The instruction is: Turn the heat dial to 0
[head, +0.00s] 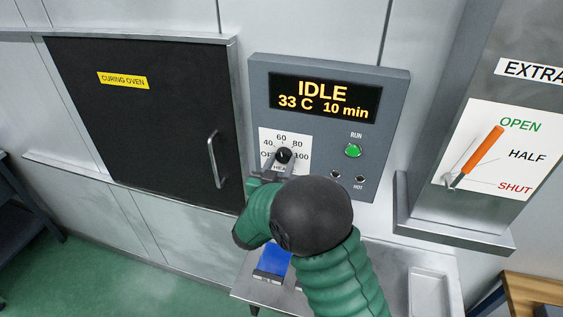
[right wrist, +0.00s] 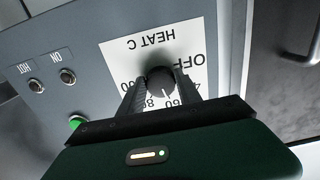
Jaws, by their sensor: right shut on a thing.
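The heat dial (head: 283,156) is a black knob on a white label marked OFF, 40, 60, 80 and 100, on the grey control panel (head: 263,108). In the right wrist view the dial (right wrist: 161,80) appears upside down, its pale mark toward the 60 to 80 side; the exact setting is hard to read. My right gripper (right wrist: 160,89) has one finger on each side of the knob and is shut on it. In the head view the right gripper (head: 277,172) is partly hidden by my green arm. My left gripper is not in view.
The display (head: 323,98) reads IDLE, 33 C, 10 min. A green RUN button (head: 353,150) lies right of the dial. The curing oven door (head: 140,120) is at left with a handle (head: 214,160). An orange lever (head: 478,153) is on the right column.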

